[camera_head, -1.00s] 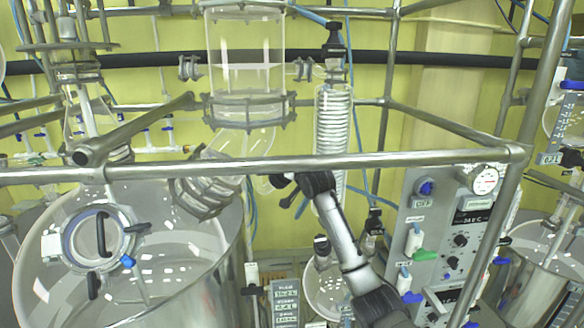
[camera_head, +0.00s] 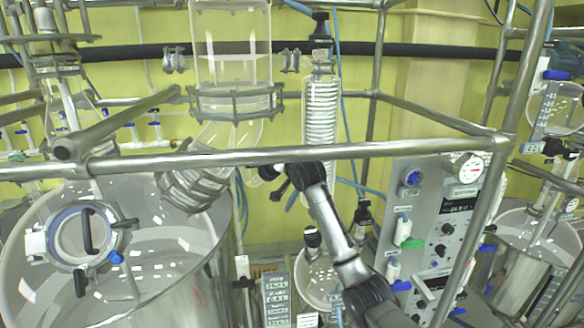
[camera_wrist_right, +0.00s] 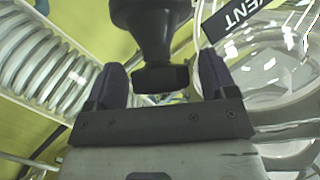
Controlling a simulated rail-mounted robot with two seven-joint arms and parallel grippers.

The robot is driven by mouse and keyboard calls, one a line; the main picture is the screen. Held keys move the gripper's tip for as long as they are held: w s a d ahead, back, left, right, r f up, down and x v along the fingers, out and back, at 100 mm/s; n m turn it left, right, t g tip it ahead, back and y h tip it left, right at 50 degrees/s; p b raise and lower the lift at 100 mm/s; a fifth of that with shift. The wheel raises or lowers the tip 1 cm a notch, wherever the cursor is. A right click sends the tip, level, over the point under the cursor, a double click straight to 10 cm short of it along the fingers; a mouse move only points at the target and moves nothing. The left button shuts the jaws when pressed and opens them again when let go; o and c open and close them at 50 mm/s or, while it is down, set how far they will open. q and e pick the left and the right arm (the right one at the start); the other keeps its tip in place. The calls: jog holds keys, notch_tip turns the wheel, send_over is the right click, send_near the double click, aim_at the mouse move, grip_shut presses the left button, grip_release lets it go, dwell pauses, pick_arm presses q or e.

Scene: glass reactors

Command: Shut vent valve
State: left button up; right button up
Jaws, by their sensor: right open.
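In the right wrist view a black knob (camera_wrist_right: 155,35) hangs down from the top, beside a black tag (camera_wrist_right: 238,18) lettered "VENT". My right gripper (camera_wrist_right: 163,80) is open, with one finger on each side of the knob's lower end. Gaps show between the fingers and the knob, so it is not gripped. In the head view my right gripper (camera_head: 270,175) is small and dark behind the front rail, and I cannot clearly make out the knob there. The knob's exact turn angle is not readable. My left gripper is not in view.
A coiled glass condenser (camera_head: 320,110) stands close by and also fills the left of the wrist view (camera_wrist_right: 45,70). A metal rail (camera_head: 300,153) crosses in front of my arm. A glass reactor (camera_head: 150,255) is at left, a control panel (camera_head: 440,220) at right.

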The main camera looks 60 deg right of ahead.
jog(key=b+v, duration=0.4)
jog(key=v, duration=0.9)
jog(key=shift+w, duration=0.1)
